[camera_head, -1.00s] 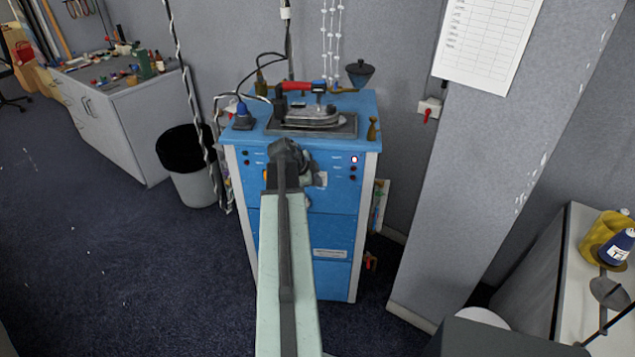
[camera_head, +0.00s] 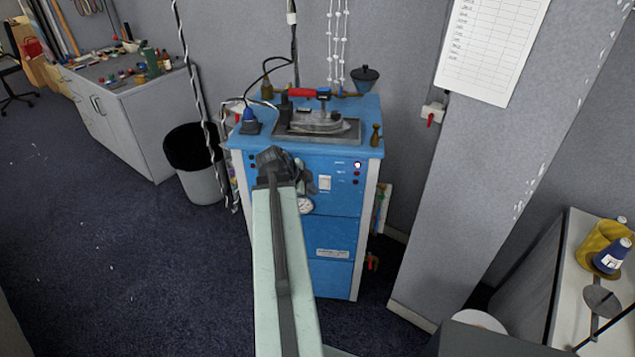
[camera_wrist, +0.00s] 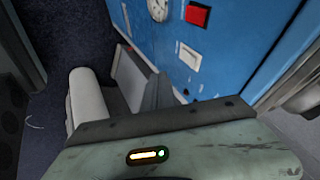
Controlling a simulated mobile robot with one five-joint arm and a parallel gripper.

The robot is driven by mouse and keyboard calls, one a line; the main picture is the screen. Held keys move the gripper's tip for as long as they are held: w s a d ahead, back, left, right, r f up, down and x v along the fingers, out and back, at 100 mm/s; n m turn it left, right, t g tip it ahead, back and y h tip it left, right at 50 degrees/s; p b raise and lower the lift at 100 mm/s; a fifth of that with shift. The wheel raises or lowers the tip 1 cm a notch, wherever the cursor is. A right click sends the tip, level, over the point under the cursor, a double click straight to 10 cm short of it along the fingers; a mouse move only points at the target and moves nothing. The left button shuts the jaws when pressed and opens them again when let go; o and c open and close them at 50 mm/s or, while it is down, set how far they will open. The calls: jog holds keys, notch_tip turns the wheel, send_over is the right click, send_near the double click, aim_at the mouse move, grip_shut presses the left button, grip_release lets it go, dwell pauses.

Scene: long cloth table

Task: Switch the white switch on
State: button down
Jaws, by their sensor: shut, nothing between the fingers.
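The white switch (camera_head: 324,183) is a small white plate on the blue front of the cabinet (camera_head: 335,231), right of my gripper (camera_head: 278,163) in the head view. It also shows in the wrist view as a white square (camera_wrist: 190,56), beyond and right of the fingers. My gripper (camera_wrist: 130,75) is shut and empty, in front of the blue panel. I see a gap between it and the white switch in the picture. Whether the gripper touches the panel I cannot tell. The rocker position of the switch is too small to read.
A red switch (camera_wrist: 197,15) and a round gauge (camera_wrist: 158,10) sit near the white switch. An iron (camera_head: 318,122) rests on top of the cabinet. A bin (camera_head: 194,165) stands left and a grey pillar (camera_head: 470,160) right. Floor at left (camera_head: 110,250) is clear.

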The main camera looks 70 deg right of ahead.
jog(key=v, duration=0.1)
jog(key=p+v, duration=0.1)
jog(key=v, duration=0.1)
jog(key=shift+a, duration=0.4)
